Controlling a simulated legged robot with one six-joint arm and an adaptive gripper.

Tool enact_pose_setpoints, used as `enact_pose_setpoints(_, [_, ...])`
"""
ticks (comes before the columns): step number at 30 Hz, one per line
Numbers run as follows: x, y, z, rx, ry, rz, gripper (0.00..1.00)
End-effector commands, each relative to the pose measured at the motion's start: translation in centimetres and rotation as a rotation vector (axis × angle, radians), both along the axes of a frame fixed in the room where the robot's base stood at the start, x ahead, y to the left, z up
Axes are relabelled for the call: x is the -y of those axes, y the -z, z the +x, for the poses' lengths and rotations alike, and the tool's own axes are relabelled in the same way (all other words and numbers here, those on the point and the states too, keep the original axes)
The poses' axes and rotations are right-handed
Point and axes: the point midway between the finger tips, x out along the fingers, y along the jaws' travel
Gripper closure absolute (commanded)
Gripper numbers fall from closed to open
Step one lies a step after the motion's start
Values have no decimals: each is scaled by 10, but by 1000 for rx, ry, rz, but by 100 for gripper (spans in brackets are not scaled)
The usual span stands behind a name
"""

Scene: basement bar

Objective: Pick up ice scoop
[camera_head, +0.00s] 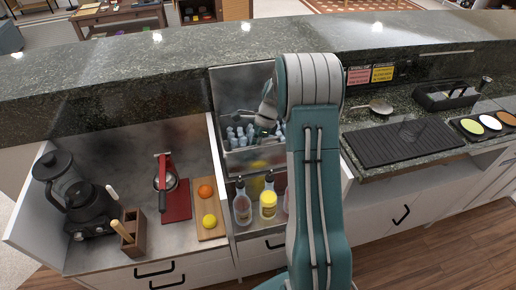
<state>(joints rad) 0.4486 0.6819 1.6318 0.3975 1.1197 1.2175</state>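My teal and grey arm rises through the middle of the view. Its wrist end (266,108) bends down over the steel ice bin (229,82), which holds several grey-blue ice pieces (240,136). The gripper's fingers are hidden or too small to make out, so I cannot tell whether they are open or hold anything. I cannot clearly make out an ice scoop in the bin; part of the bin is behind my arm. A silver, spoon-like utensil (381,107) lies on the right counter, apart from my arm; I cannot tell if it is the scoop.
Bottles (268,203) stand in a rack below the bin. A blender (75,195), a red juicer (176,200) and a cutting board (206,225) with fruit are at left. A black mat (400,143) and caddy (445,98) are at right. A raised stone ledge (130,65) runs behind.

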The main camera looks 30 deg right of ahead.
Motion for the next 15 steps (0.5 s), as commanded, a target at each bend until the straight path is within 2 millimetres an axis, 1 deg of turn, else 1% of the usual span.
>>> enact_pose_setpoints(7, [-1,2,0,0,0,0,66])
enact_pose_setpoints(8, [-1,2,0,0,0,0,80])
enact_pose_setpoints(9, [-1,2,0,0,0,0,97])
enact_pose_setpoints(10, [-1,2,0,0,0,0,100])
enact_pose_setpoints(15, [-1,2,0,0,0,0,100])
